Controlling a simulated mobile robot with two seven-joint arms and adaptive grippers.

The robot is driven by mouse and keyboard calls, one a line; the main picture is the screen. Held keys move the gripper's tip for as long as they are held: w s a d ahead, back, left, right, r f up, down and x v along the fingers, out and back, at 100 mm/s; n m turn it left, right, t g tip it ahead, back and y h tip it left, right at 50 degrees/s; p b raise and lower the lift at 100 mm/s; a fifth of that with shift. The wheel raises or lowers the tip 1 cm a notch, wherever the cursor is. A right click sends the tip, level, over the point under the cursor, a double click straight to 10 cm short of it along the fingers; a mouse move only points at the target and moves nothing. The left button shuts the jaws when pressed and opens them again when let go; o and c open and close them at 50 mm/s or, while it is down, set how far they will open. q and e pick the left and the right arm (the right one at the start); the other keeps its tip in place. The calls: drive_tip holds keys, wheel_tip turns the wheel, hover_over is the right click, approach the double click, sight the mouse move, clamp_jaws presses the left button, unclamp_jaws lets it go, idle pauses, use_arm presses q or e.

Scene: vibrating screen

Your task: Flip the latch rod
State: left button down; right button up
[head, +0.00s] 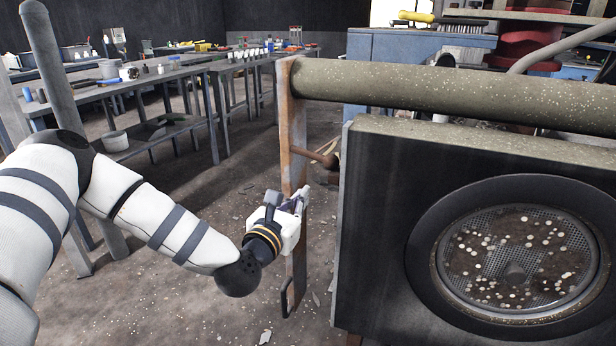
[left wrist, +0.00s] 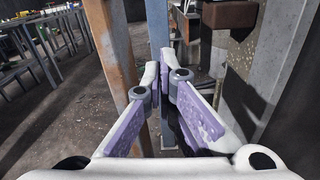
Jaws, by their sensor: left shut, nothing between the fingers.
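A short rusty rod (head: 314,157), which looks like the latch rod, sticks out from the rusty upright post (head: 293,130) toward the screen box, with a thicker end beside the box. My left gripper (head: 303,198) is shut and empty, below the rod and close to the post. In the left wrist view my left gripper (left wrist: 164,72) has its fingertips together, with the rusty post (left wrist: 113,45) just left of them. A brown metal piece (left wrist: 228,14) shows at the top right there; I cannot tell whether it is the rod. My right gripper is not in view.
The screen box (head: 375,220) with its round mesh window (head: 515,262) fills the right side. A thick speckled bar (head: 450,90) runs above it. A black handle (head: 286,298) is low on the post. Workbenches (head: 150,82) stand behind; the floor between is mostly clear.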

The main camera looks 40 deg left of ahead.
sight(313, 156)
use_arm(q)
drive_tip(key=w+r, duration=0.1)
drive_tip(key=r, duration=0.1)
drive_tip(key=w+r+p, duration=0.1)
drive_tip(key=w+r, duration=0.1)
drive_tip(key=shift+w+a+p, duration=0.1)
drive_tip(key=shift+a+p, duration=0.05)
drive_tip(key=shift+p, duration=0.15)
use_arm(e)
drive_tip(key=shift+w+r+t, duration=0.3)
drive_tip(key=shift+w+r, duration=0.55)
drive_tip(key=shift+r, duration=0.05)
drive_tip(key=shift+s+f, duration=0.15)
